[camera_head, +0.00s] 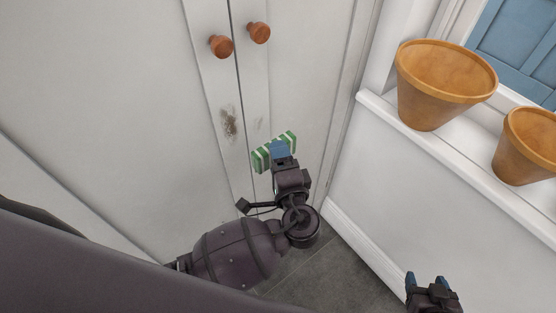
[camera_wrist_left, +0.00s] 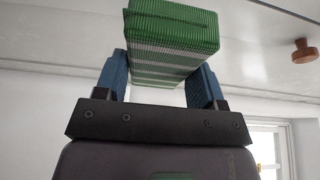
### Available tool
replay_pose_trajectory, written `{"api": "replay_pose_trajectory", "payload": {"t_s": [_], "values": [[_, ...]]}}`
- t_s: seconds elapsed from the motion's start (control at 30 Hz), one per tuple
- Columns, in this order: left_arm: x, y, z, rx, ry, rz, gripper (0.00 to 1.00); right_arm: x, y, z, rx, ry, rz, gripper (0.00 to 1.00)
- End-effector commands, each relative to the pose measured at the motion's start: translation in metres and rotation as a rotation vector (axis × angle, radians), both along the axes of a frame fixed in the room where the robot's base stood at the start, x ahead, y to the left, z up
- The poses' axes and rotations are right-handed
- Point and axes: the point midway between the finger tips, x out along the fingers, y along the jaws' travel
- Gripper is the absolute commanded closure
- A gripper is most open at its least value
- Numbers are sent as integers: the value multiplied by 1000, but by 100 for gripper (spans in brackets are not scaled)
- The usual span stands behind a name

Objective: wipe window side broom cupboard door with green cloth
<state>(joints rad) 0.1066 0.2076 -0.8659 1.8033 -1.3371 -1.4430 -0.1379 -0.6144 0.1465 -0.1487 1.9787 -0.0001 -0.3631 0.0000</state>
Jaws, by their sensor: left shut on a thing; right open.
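The green cloth (camera_head: 262,160), folded with white stripes, is between the blue fingertips of my left gripper (camera_head: 280,150), which is shut on it. In the left wrist view the cloth (camera_wrist_left: 172,35) sits between both fingers (camera_wrist_left: 160,80). The window side cupboard door (camera_head: 300,80) is the right one of two white doors, with a round wooden knob (camera_head: 259,33). The cloth is at the lower part of this door; I cannot tell whether it touches. A faint smudge shows on this door (camera_head: 259,124) just above the cloth. My right gripper (camera_head: 426,278) is open and empty at the lower right.
The left door (camera_head: 130,90) has its own knob (camera_head: 221,46) and a darker brown stain (camera_head: 229,123). Two terracotta pots (camera_head: 440,85) (camera_head: 527,146) stand on the white window sill (camera_head: 460,170). Grey floor (camera_head: 340,270) shows below.

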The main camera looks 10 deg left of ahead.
Motion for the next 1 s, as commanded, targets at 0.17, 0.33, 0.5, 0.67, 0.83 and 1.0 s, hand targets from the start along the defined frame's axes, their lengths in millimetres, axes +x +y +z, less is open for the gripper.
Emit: {"api": "replay_pose_trajectory", "payload": {"t_s": [0.17,0.33,0.5,0.67,0.83,1.0], "values": [[9,13,0,4,-1,1,56,-1,-1,-1,-1,2,0,38],[19,25,0,3,-2,1,56,2,0,0,0,-3,2,38],[28,36,0,4,0,1,56,4,2,1,4,-8,1,38],[33,42,0,3,1,1,56,7,4,2,9,-13,-1,38],[34,44,0,3,1,2,56,7,5,2,9,-15,0,38],[34,45,0,3,1,2,56,7,4,2,8,-14,0,38]]}}
